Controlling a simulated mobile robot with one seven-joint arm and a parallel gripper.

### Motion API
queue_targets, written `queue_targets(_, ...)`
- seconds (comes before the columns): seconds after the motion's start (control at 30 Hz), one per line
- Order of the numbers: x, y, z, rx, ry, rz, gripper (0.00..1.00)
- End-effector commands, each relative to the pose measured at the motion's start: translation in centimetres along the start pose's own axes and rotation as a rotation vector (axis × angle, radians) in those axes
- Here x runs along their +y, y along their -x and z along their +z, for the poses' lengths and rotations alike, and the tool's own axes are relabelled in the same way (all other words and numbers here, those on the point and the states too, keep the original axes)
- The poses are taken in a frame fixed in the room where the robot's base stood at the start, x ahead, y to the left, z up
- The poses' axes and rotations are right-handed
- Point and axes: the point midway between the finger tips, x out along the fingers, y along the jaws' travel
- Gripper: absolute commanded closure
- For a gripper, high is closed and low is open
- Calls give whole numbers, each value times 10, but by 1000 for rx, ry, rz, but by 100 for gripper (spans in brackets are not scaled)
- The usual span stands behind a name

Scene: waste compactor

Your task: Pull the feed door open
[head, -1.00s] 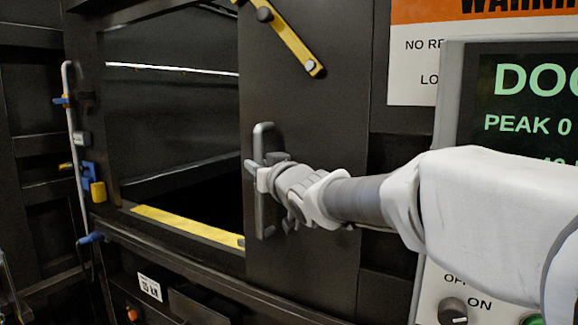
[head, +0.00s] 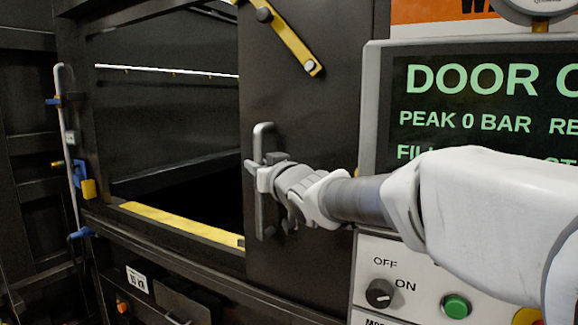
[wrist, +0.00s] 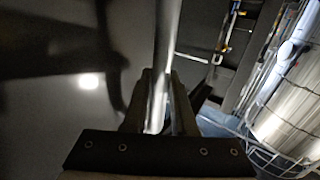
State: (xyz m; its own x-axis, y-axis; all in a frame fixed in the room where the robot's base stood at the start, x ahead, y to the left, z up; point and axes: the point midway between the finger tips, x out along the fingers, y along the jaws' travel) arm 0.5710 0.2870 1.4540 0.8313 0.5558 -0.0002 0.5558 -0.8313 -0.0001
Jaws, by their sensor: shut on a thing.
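The feed door (head: 325,130) is a dark sliding panel, drawn to the right of a wide opening (head: 170,150) in the compactor. A grey vertical bar handle (head: 263,210) stands on its left edge. My gripper (head: 258,172) is shut on this handle in the head view. In the wrist view the handle (wrist: 164,50) runs down between the fingers of my gripper (wrist: 158,95). A yellow latch bar (head: 288,42) is tilted across the upper door.
A control panel (head: 370,250) with a display partly reading "DOOR" (head: 465,80), a knob (head: 380,293) and a green button (head: 455,306) stands right of the door, near my arm. A yellow sill strip (head: 180,224) edges the opening. A pipe with blue valves (head: 70,150) stands at left.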

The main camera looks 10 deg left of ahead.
Motion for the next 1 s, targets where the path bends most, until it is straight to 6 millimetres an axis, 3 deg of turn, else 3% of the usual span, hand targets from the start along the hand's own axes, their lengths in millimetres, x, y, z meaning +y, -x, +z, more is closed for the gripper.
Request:
queue_targets(0.4,1,0,1,-3,0,1,100)
queue_targets(0.43,1,0,1,-3,0,1,72)
queue_targets(0.57,1,0,1,-2,0,1,48)
queue_targets(1.0,0,7,-1,1,2,1,45)
